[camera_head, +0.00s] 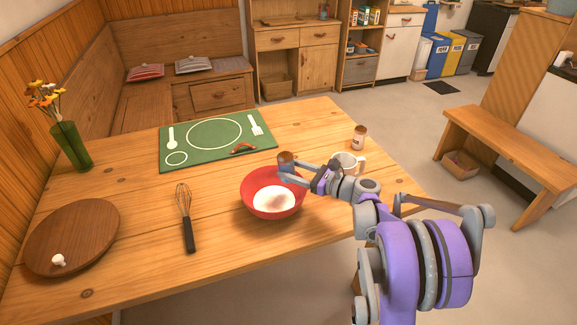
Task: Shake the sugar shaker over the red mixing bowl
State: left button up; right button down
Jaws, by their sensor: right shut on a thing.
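The red mixing bowl (247,207) stands on the wooden table with a white heap inside it. My right gripper (289,169) comes in from the right and is shut on a small brown-topped container, which I take for the sugar shaker (286,157). It is held above the bowl's far rim, slightly right of the bowl's middle. The fingers hide part of its body, and its exact tilt is hard to tell. My left gripper is not in view.
A white mug (347,163) stands behind my right wrist, partly hidden. A brown-lidded jar (359,138) stands beyond it. A whisk (186,217), a round wooden board (75,235), a green placemat (187,158) and a flower vase (72,147) occupy the left and back.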

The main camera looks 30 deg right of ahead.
jog(key=n+g+h+p, duration=0.1)
jog(key=n, duration=0.1)
jog(key=a+n+g+h+p, duration=0.1)
jog(key=n+p, duration=0.1)
jog(key=n+h+p, duration=0.1)
jog(key=shift+a+r+n+g+p, duration=0.2)
jog(key=shift+r+n+g+p, duration=0.1)
jog(key=shift+r+n+g, duration=0.1)
jog(key=shift+d+f+n+h+p, duration=0.2)
jog(key=shift+d+n+h+p, duration=0.1)
jog(key=shift+n+h, duration=0.55)
jog(key=shift+d+f+n+g+h, duration=0.1)
jog(key=shift+f+n+g+h, duration=0.15)
jog(key=shift+n+h, duration=0.35)
jog(key=shift+d+f+n+g+h, duration=0.15)
jog(key=shift+f+n+h, duration=0.15)
jog(key=shift+n+h, duration=0.25)
jog(key=shift+r+n+h, duration=0.4)
jog(key=shift+f, duration=0.1)
jog(key=shift+r+n+h, duration=0.3)
jog(key=shift+h, duration=0.1)
jog(key=shift+r, duration=0.1)
jog(key=shift+a+r+n+h, duration=0.15)
jog(key=shift+r+n+h, duration=0.15)
jog(key=shift+n+h, duration=0.3)
